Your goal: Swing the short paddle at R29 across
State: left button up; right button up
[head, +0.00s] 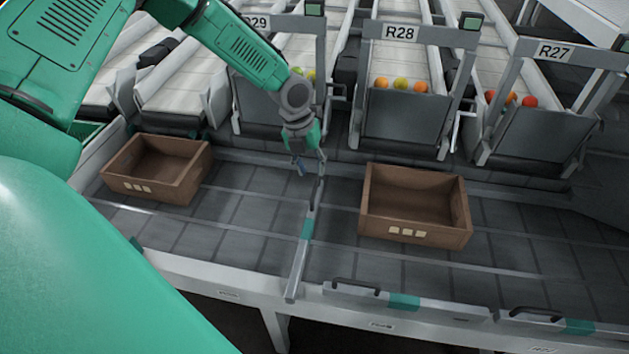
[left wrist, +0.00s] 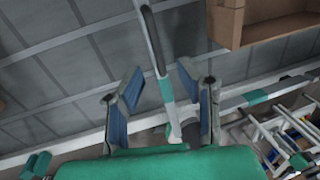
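The short paddle (head: 300,252) below the R29 sign (head: 257,22) is a grey bar with a teal band and a dark handle. It stands across the belt, from the front rail to about mid-belt. My left gripper (head: 310,170) hangs at its far, handle end. In the left wrist view the fingers (left wrist: 162,74) are spread, and the paddle (left wrist: 167,92) runs between them in the picture; I see no finger closed on it. Whether they touch is unclear. My right gripper is not in view.
One brown crate (head: 113,185) stands on the belt left of the paddle, another (head: 367,212) to its right. Two more paddles (head: 450,311) (head: 535,325) lie along the front rail. Chutes with fruit (head: 400,84) stand behind. Bare belt (head: 250,205) lies left of the paddle.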

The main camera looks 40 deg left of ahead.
pick_arm(q)
jog(key=r, duration=0.3)
jog(key=a+r, duration=0.1)
jog(key=r, duration=0.1)
jog(key=shift+s+r, duration=0.25)
jog(key=shift+r, duration=0.1)
